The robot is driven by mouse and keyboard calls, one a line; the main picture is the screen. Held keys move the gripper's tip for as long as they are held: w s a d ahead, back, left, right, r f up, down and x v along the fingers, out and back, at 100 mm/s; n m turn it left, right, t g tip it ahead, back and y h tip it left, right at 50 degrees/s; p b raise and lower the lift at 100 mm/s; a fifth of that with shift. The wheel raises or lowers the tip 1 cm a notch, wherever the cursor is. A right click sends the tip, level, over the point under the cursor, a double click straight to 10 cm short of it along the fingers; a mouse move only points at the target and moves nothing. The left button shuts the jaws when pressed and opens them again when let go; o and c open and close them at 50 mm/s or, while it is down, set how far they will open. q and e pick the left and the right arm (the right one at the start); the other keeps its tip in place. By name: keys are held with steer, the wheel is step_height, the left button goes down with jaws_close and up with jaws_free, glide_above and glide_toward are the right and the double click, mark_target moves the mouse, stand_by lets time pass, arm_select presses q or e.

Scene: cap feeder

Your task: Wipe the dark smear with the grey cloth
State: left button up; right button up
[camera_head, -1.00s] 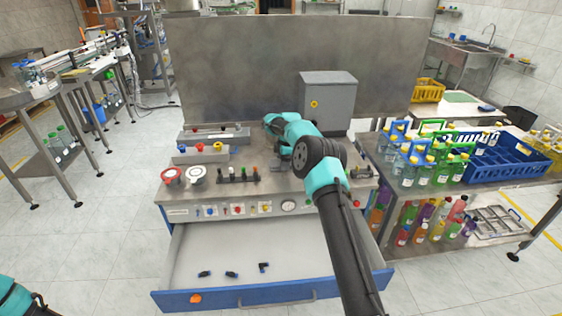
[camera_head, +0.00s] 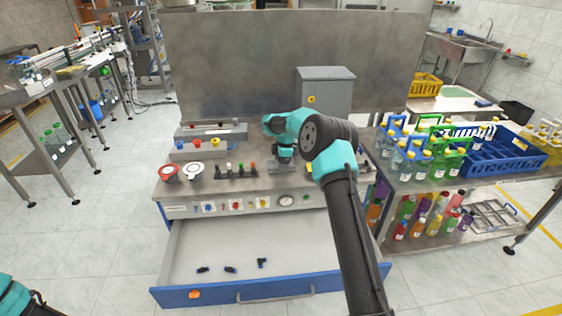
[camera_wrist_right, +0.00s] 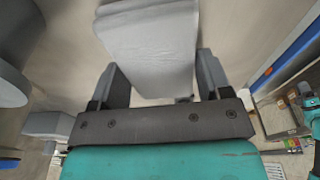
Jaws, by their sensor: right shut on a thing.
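My right gripper (camera_head: 283,155) points down over the right part of the steel worktop. In the right wrist view my right gripper (camera_wrist_right: 158,66) is shut on the pale grey cloth (camera_wrist_right: 150,40), which spreads out between and beyond the fingers. In the head view the cloth is too small and too covered by the gripper to make out clearly. I cannot make out the dark smear in either view. Of my left arm only a teal part shows at the lower left corner; its gripper is out of view.
A grey box (camera_head: 326,92) stands behind the right gripper. Below, an open drawer (camera_head: 200,297) holds several small dark parts. A blue crate (camera_head: 490,160) is on the right.

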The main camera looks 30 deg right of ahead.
mark_target(281, 177)
steer(key=shift+s+a, duration=0.2)
steer(key=shift+s, duration=0.25)
steer(key=shift+s+a, duration=0.2)
steer(key=shift+s, duration=0.25)
steer(key=shift+s+a, duration=0.35)
steer(key=shift+s, duration=0.45)
steer(key=shift+s+a, duration=0.35)
steer(key=shift+s, duration=0.45)
steer(key=shift+r, duration=3)
step_height(281, 177, up, 3)
